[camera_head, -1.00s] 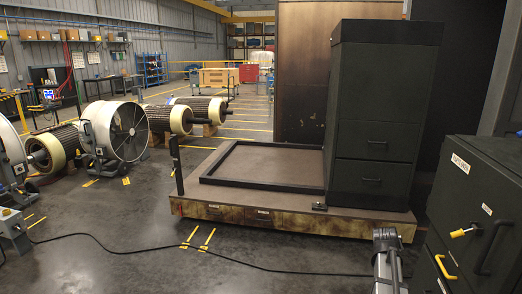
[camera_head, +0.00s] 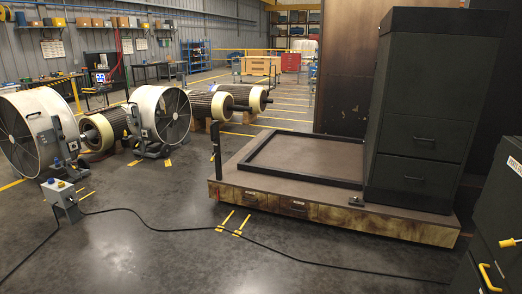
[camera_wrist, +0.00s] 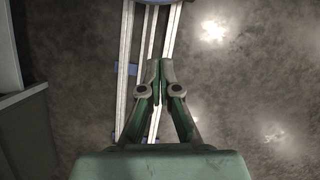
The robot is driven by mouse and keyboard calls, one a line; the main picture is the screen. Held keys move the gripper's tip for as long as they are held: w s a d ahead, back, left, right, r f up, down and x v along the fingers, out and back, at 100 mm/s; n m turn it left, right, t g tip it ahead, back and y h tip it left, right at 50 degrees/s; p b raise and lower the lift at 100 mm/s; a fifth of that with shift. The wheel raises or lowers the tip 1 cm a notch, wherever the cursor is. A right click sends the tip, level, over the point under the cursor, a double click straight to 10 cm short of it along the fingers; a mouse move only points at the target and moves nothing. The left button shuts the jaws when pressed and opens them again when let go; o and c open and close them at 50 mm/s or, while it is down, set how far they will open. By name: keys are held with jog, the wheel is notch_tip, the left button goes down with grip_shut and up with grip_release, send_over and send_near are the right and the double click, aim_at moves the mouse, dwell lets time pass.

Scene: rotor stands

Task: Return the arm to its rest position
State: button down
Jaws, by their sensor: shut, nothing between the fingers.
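My gripper (camera_wrist: 159,64) shows in the wrist view, pointing away from the camera. Its two fingers are together, with nothing between them. Behind the fingers are pale parallel rails (camera_wrist: 172,30) with blue fittings, and grey floor. The arm and gripper do not show in the head view.
A low wooden platform (camera_head: 335,213) carries a tall dark cabinet (camera_head: 420,110). Dark drawers with yellow handles (camera_head: 490,277) stand at the right edge. Large fans (camera_head: 160,118) and rotors (camera_head: 212,104) stand at left, near a grey control box (camera_head: 60,193). A black cable (camera_head: 150,212) crosses otherwise open floor.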

jog(key=s+a+f+n+g, duration=0.1)
jog(key=s+a+f, duration=0.1)
jog(key=s, duration=0.4)
jog(key=s+a+f+g, duration=0.1)
jog(key=s+a, duration=0.2)
jog(key=s, duration=0.4)
jog(key=shift+s+f+n+g+h, duration=0.15)
jog(key=shift+f+n+g+h, duration=0.15)
jog(key=shift+f+n, duration=0.1)
jog(key=shift+a, duration=0.1)
